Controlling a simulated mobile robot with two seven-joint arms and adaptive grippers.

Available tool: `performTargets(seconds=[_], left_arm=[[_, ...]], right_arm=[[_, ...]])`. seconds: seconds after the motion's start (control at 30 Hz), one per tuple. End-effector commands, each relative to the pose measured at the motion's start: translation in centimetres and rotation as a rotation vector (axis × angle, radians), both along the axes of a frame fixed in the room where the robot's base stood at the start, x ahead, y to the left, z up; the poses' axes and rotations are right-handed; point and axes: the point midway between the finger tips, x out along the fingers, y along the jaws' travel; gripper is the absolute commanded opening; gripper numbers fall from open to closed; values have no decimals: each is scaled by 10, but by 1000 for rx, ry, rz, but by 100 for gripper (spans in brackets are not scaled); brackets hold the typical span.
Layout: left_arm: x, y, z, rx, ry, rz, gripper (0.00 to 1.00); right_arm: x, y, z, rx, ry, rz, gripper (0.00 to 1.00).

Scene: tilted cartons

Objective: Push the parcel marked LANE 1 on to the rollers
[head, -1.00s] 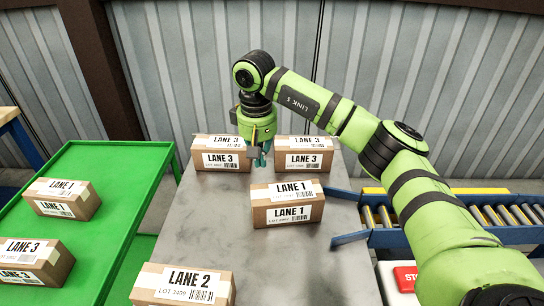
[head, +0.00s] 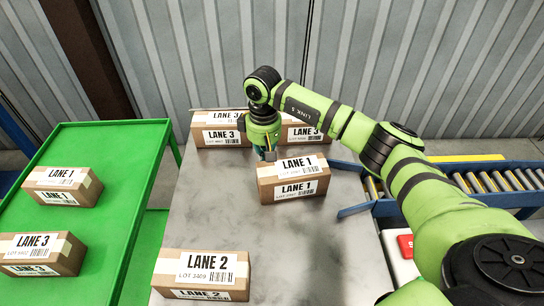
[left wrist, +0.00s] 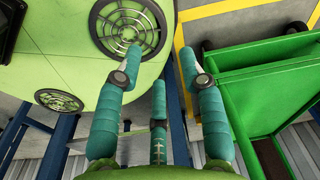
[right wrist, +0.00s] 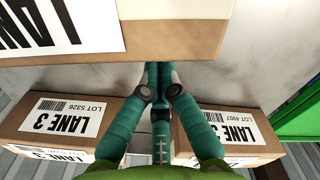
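The LANE 1 parcel (head: 284,187), a brown carton with white labels, stands on the grey table left of the rollers (head: 487,182). My right gripper (head: 269,156) is low behind its far left part, with its fingers together and nothing between them. In the right wrist view, the fingertips (right wrist: 158,68) meet the edge of the parcel (right wrist: 172,42); I cannot tell whether they touch it. My left gripper (left wrist: 158,60) is out of the head view; its fingers are spread and empty.
Two LANE 3 cartons (head: 222,131) (head: 304,133) stand behind the gripper. A LANE 2 carton (head: 201,275) is at the table's front. A green cart (head: 118,195) at left holds another LANE 1 carton (head: 62,186) and a LANE 3 carton (head: 41,254). A blue guide rail (head: 355,211) edges the rollers.

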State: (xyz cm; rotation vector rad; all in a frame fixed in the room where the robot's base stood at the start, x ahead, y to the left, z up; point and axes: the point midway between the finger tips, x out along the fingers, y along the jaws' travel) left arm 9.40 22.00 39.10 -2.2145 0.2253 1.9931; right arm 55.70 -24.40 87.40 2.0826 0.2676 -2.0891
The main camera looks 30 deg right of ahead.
Motion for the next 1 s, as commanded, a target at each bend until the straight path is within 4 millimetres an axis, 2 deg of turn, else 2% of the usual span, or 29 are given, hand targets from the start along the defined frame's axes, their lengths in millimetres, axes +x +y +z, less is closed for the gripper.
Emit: performTargets(seconds=[0.1, 0.27, 0.43, 0.7, 1.0], left_arm=[[4, 3, 12, 4, -6, 2, 40], [-1, 4, 16, 5, 2, 4, 40], [-10, 5, 16, 6, 15, 4, 40], [-11, 4, 14, 7, 18, 2, 40], [-11, 3, 6, 5, 18, -1, 40]], right_arm=[[-14, -4, 4, -1, 1, 0, 0], [-24, -7, 3, -1, 0, 0, 0], [-27, -8, 2, -1, 0, -1, 0], [-28, -8, 1, -2, -1, -1, 0], [-49, -13, 1, -2, -1, -1, 0]])
